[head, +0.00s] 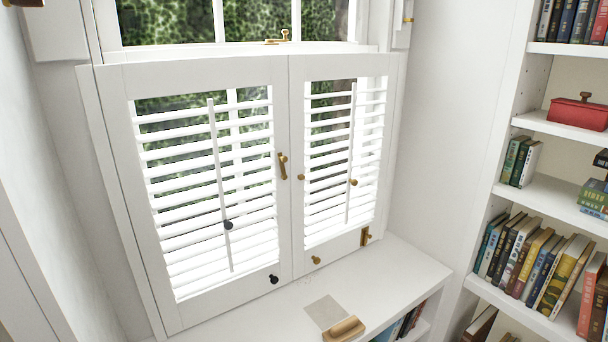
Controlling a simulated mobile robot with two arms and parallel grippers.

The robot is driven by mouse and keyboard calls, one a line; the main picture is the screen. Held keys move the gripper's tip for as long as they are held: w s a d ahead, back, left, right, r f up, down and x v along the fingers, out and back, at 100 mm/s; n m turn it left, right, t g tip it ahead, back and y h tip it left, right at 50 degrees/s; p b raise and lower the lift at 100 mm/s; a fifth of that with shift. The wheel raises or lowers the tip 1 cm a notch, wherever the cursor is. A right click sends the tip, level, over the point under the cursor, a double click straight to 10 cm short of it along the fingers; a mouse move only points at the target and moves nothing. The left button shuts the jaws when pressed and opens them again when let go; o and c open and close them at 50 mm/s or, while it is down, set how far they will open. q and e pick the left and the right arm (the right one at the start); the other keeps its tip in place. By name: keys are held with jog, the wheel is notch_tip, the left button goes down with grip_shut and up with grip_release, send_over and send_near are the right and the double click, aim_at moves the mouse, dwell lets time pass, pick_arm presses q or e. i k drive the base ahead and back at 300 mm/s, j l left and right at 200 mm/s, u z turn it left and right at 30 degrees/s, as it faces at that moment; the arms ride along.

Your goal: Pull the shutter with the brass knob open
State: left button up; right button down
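Two white louvred shutters stand side by side over the lower part of a window, both closed. The right shutter (297,220) has a brass knob (316,260) on its bottom rail. More small brass knobs sit on its left stile (300,177) and its tilt rod (353,182). A brass bolt (364,236) is at its lower right corner. The left shutter (150,250) has a black knob (274,278) on its bottom rail and another (228,225) on its tilt rod. A brass latch (282,165) is on its right stile. Neither gripper shows.
A white sill or bench top (405,275) lies below the shutters, with a grey flat piece (324,312) and a tan wooden object (344,329) on it. A bookcase (481,292) with books and a red box (577,113) stands at the right. The space before the shutters looks clear.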

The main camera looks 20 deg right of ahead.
aim_at(313, 253)
jog(key=k+l, duration=0.6)
jog(key=l, duration=0.6)
jog(key=i+l+z, duration=0.1)
jog(key=l, duration=0.5)
